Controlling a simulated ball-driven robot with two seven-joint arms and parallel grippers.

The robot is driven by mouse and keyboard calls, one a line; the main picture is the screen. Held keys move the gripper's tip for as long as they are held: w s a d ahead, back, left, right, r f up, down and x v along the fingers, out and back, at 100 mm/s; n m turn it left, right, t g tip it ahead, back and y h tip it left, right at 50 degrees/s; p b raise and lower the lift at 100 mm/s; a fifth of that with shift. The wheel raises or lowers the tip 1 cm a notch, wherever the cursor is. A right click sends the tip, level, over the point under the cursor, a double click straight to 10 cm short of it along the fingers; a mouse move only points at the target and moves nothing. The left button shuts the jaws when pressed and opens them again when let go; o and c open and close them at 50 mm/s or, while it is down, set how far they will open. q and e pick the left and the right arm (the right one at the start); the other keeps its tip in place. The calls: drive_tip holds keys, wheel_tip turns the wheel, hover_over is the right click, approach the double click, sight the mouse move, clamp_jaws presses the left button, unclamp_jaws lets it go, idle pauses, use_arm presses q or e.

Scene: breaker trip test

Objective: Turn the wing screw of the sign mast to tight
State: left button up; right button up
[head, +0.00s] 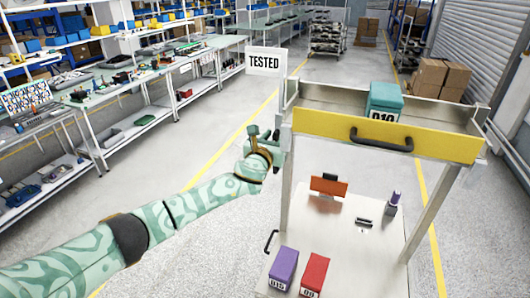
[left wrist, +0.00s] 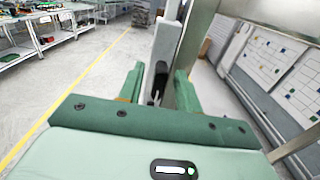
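The sign mast carries a white "TESTED" sign (head: 264,61) at the left back corner of the cart. In the head view the mast's lower part is mostly hidden by my left gripper (head: 264,136), which is beside the cart's left post. In the left wrist view the gripper's two green fingers (left wrist: 160,88) are apart. A grey upright (left wrist: 167,42), seemingly the mast, rises beyond them. A small dark part (left wrist: 160,78), possibly the wing screw, shows between the fingers with gaps on both sides. I cannot tell how tight it is. My right gripper is not in view.
The cart has a yellow drawer front (head: 385,136) with a black handle and a teal box (head: 385,100) in its upper tray. Its lower shelf (head: 340,235) holds a purple box (head: 284,268), a red box (head: 314,274) and an orange item (head: 328,187). Open floor lies left of the cart.

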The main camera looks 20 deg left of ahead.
use_arm(q)
drive_tip(key=s+b, duration=0.1)
drive_tip(key=s, duration=1.4)
drive_tip(key=shift+s+a+b, duration=0.3)
drive_tip(key=shift+b, duration=0.05)
